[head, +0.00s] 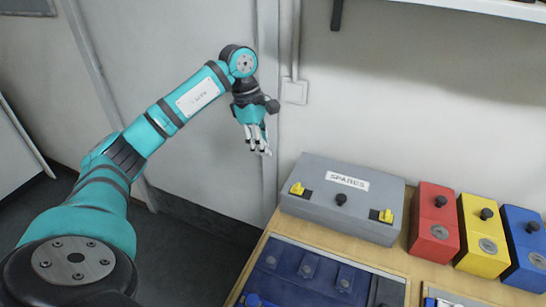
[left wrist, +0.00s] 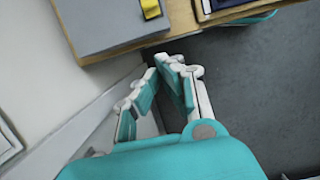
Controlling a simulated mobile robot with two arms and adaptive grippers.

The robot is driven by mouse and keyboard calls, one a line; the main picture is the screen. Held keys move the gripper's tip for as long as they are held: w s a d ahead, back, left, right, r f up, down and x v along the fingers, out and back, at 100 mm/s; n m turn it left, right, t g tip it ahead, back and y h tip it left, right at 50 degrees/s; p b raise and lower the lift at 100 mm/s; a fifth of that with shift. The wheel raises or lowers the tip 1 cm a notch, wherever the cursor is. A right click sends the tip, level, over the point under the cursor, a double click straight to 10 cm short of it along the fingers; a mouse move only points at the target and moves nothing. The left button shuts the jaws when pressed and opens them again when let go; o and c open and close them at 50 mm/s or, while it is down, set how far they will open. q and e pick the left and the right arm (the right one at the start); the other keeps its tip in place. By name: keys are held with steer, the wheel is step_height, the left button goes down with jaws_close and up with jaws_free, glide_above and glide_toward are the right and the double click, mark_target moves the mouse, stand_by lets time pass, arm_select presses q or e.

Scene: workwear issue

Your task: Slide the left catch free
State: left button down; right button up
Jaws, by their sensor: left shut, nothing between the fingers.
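A grey box (head: 340,203) labelled SPARES stands on the wooden bench, with a black knob on its sloping front. The left yellow catch (head: 297,189) sits on a black plate at the box's left side; a second yellow catch (head: 384,215) is at its right. My left gripper (head: 263,151) is shut and empty, in the air to the left of the box, apart from it. In the left wrist view its fingertips (left wrist: 172,62) point towards the bench edge; the grey box (left wrist: 105,22) and one yellow catch (left wrist: 151,9) show beyond. My right gripper is out of view.
Red (head: 434,222), yellow (head: 483,236) and blue (head: 525,248) boxes with black knobs stand right of the grey box. A dark blue pocketed cloth (head: 308,268) lies in front of it on the bench. A shelf edge (head: 480,7) overhangs at upper right.

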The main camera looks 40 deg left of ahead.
mark_target(287, 187)
arm_select(q)
steer(key=d+f+p, duration=0.1)
steer(key=f, duration=0.1)
steer(key=w+d+f+p, duration=0.1)
steer(key=d+f, duration=0.1)
steer(key=f, duration=0.1)
steer(key=d+f+p, duration=0.2)
steer(key=f, duration=0.1)
steer(key=shift+w+d+f, duration=0.15)
steer(key=shift+d, duration=0.4)
steer(key=shift+f, duration=0.1)
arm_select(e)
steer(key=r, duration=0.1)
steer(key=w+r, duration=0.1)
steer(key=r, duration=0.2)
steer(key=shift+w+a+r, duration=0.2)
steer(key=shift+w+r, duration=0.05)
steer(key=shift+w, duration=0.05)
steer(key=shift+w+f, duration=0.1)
